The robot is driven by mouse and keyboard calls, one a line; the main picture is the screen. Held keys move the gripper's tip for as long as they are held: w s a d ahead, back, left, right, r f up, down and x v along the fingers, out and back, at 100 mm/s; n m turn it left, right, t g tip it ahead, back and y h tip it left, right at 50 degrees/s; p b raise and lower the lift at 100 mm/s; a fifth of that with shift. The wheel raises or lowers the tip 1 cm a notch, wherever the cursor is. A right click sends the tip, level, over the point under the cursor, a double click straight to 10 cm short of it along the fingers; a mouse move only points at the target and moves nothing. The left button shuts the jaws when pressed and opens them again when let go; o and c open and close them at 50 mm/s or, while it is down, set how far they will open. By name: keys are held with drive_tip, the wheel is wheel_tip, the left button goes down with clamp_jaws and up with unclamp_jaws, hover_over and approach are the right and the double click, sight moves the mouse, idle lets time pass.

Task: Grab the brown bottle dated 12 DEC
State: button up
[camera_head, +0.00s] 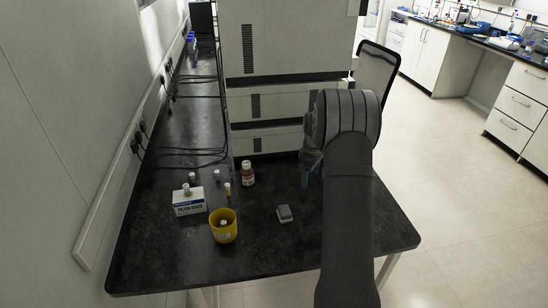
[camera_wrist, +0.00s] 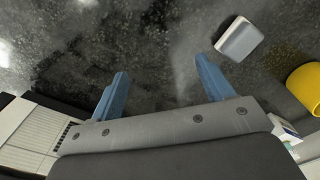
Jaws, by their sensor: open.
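A brown bottle (camera_head: 248,179) with a white cap and a pale label stands upright on the black bench, in front of the stacked white instruments. The date on its label is too small to read. My gripper (camera_head: 308,178) is to the right of the bottle, above the bench and apart from it. In the wrist view my gripper (camera_wrist: 162,78) has its two blue fingers spread with nothing between them. The bottle does not show in the wrist view.
A grey block (camera_head: 284,214) lies front right of the bottle. A yellow tub (camera_head: 223,232), a white filter box (camera_head: 188,205) and several small vials stand to the left. Stacked instruments (camera_head: 285,100) rise behind. The bench's right front is clear.

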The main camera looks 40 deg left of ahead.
drive_tip(key=s+a+r, duration=0.1)
drive_tip(key=a+r, duration=0.2)
drive_tip(key=a, duration=0.4)
drive_tip(key=a+r, duration=0.3)
drive_tip(key=a, duration=0.3)
wheel_tip(320, 180, up, 6)
drive_tip(key=n, duration=0.1)
hover_over(247, 169)
drive_tip(key=a, duration=0.1)
drive_tip(key=f, duration=1.1)
drive_tip(key=shift+w+a+f, duration=0.1)
drive_tip(key=shift+w+f, duration=0.15)
drive_tip(key=shift+w, duration=0.1)
drive_tip(key=shift+w+f, duration=0.15)
drive_tip(key=shift+f, duration=1.2)
drive_tip(key=shift+w+f, duration=0.1)
drive_tip(key=shift+f, duration=1.25)
drive_tip(key=c, duration=1.2)
